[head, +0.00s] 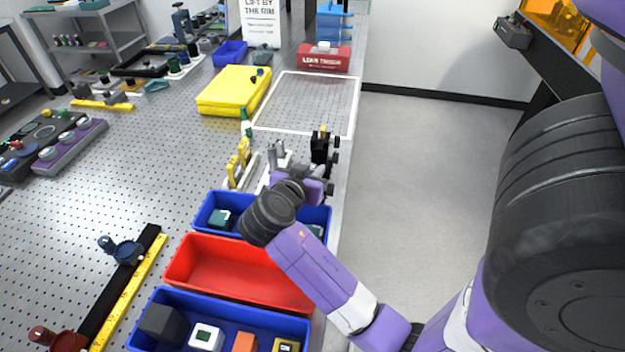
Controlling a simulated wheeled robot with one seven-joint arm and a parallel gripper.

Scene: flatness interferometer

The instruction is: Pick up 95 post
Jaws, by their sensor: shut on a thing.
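My gripper (281,166) is at the far end of my purple arm, over the rack of posts just behind the blue bin. Its jaws are small and partly hidden by my wrist. They are shut on what looks like a grey metal post (277,151), standing about upright. No number can be read on it, so I cannot tell from its marking whether it is the 95 post. Whether its foot still touches the rack is hidden.
Yellow posts (239,160) stand just left. A black mount with knobs (322,150) stands close on the right. Blue bin (205,212), red bin (180,262) and another blue bin (140,318) line the front. A yellow case (232,90) lies farther back.

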